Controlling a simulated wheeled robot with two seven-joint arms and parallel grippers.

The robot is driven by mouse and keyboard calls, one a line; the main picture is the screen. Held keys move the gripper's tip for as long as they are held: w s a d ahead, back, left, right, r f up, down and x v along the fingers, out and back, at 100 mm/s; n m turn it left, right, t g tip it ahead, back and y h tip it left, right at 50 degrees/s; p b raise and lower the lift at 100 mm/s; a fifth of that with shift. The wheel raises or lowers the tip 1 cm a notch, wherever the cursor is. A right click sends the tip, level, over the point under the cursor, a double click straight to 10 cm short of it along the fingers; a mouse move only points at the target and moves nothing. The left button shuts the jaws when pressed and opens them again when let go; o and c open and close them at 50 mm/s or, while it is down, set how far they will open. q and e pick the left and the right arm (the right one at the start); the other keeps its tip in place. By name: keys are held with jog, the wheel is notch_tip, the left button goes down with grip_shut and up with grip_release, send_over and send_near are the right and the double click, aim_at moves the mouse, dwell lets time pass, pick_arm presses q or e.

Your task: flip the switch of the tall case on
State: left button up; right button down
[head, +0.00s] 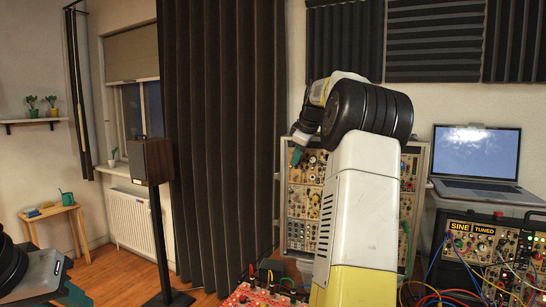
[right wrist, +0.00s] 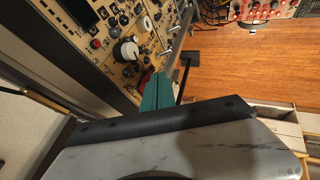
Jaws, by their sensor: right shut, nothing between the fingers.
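The tall case (head: 296,236) is an upright silver-framed rack with beige panels full of knobs and sockets. It stands behind my right arm, which hides much of its middle. Its panel (right wrist: 92,58) also shows at upper left in the right wrist view, with black knobs and a large white knob (right wrist: 125,50). My right gripper (head: 297,156) is shut and empty in front of the case's upper left part. Its teal fingers (right wrist: 157,90) show close to the panel; contact cannot be told. I cannot pick out the switch. Part of my left gripper (head: 76,296) shows at lower left.
A laptop (head: 478,165) and a smaller case marked SINE TUNED (head: 480,232) with cables stand at right. A red panel (head: 262,297) lies at the bottom. A speaker on a stand (head: 150,162) is at left before a dark curtain (head: 222,120).

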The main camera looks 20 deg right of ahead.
jog(key=shift+d, duration=0.1)
jog(key=shift+w+d+f, duration=0.1)
jog(key=shift+w+d, duration=0.05)
jog(key=shift+w, duration=0.05)
dwell(0.4)
jog(key=shift+r, duration=0.9)
